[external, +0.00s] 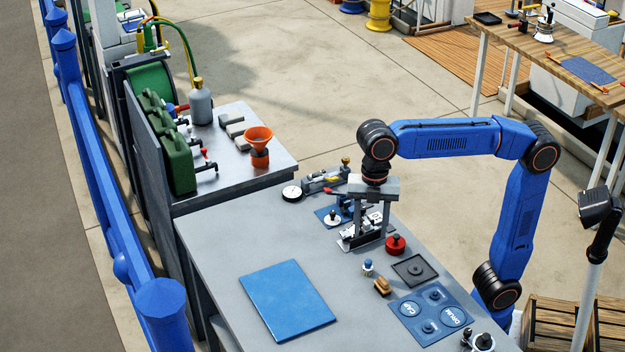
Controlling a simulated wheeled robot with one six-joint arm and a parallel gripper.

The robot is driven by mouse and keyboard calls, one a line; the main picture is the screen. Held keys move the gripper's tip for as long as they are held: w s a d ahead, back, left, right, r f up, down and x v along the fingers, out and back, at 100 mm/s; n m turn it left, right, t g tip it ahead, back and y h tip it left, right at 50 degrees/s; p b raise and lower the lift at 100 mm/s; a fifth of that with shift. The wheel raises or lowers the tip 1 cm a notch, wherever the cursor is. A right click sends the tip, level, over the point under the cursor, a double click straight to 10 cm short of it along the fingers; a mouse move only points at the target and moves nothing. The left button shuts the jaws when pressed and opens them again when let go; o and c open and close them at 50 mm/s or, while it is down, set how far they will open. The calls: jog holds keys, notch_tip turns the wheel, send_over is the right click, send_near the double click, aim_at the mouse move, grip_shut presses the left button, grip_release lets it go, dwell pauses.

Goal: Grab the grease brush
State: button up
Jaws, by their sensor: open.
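A small brown wooden piece (382,286), which looks like the grease brush, lies on the grey table near the blue labelled mat. It is too small for me to make out bristles. My gripper (371,236) points down with its fingers apart, farther back on the table than the brush and slightly left of it. It is over a small metal-and-white fixture (349,241), and nothing shows held between the fingers. Whether the fingers touch the fixture cannot be told.
Close by are a red round pot (395,244), a small white-and-blue bottle (367,268), a black square tray (414,270) and the blue mat marked CAP and DRUM (407,293). A blue board (286,299) lies at the front left.

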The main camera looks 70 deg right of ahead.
aim_at(368, 260)
jog(key=f, duration=0.4)
jog(key=a+f, duration=0.1)
jog(key=f, duration=0.7)
jog(key=shift+s+a+f, duration=0.1)
jog(key=shift+s+a, duration=0.1)
jog(key=shift+s, duration=0.05)
jog(key=c, duration=1.1)
